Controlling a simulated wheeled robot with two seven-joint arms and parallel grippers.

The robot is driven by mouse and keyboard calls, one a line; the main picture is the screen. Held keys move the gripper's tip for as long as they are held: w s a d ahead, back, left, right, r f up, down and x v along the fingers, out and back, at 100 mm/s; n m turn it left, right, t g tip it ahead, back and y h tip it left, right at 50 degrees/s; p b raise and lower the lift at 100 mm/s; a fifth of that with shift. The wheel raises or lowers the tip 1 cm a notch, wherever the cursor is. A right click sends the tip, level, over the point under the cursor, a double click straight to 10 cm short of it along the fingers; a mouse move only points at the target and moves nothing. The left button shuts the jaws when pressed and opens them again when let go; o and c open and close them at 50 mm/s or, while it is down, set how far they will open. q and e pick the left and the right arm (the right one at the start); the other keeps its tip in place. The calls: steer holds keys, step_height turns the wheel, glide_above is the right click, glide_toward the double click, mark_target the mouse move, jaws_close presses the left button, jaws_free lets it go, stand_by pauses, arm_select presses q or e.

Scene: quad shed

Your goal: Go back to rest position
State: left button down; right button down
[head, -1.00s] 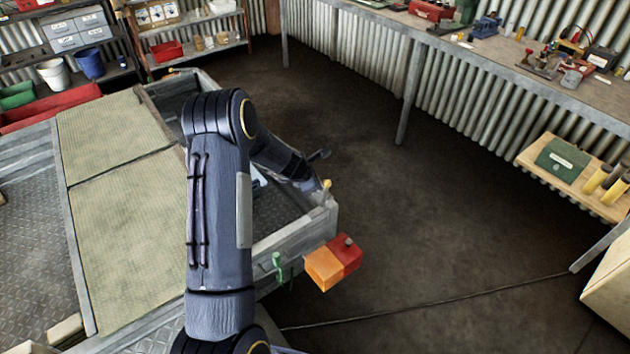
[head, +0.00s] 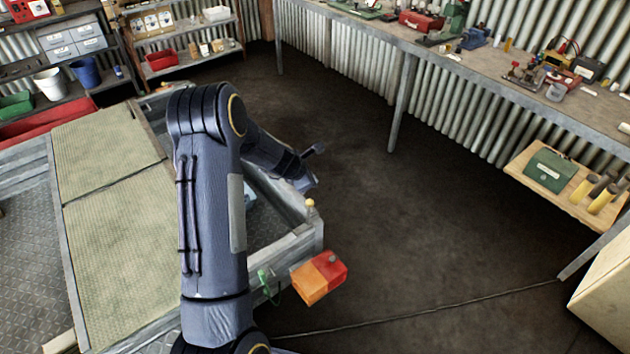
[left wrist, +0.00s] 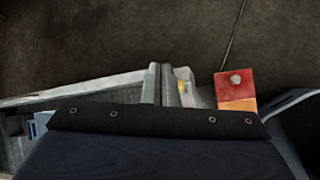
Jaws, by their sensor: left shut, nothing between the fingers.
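My left arm stands in the left-middle of the head view, with its elbow at the top and its forearm angled down to the right, over the trailer corner. My left gripper shows in the left wrist view (left wrist: 162,84) as two grey fingers side by side, shut and empty. The fingers are not clearly visible in the head view. My right gripper is in neither view.
The trailer (head: 290,246) lies under and beside my left arm, with a red and orange lamp (head: 320,278) at its corner. A long workbench (head: 480,75) and a low shelf (head: 530,172) stand right. The floor (head: 400,250) between is clear.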

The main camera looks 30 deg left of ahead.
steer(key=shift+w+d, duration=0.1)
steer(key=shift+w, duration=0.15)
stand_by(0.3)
